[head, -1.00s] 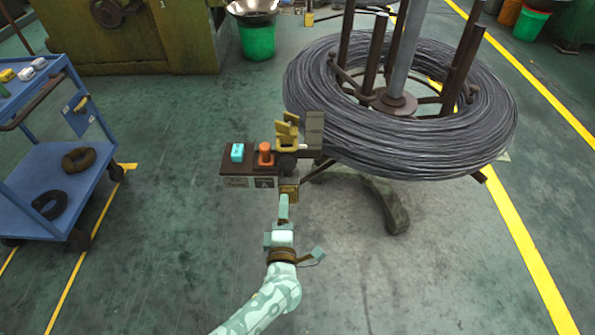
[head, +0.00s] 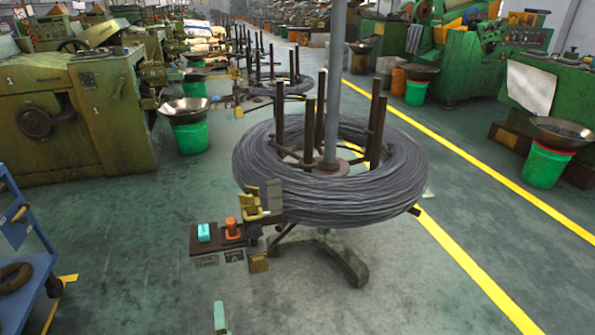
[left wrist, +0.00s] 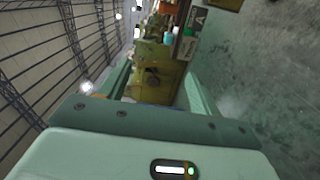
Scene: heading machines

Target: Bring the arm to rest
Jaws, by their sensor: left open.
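My left gripper (head: 220,318) shows only as a pale green tip at the bottom edge of the head view; the rest of its arm is out of frame. In the left wrist view the two fingers of the left gripper (left wrist: 158,82) stand apart with nothing between them. The fingertip in the head view appears below and apart from a dark control bracket (head: 218,243), which carries a cyan block (head: 204,232), an orange knob (head: 232,228) and a yellow clamp (head: 250,203). My right gripper is not in view.
A large wire coil (head: 330,195) on a stand is beyond the bracket. A blue cart (head: 25,260) is at the left edge, a green machine (head: 115,110) behind it. Bowls sit on green buckets (head: 190,137).

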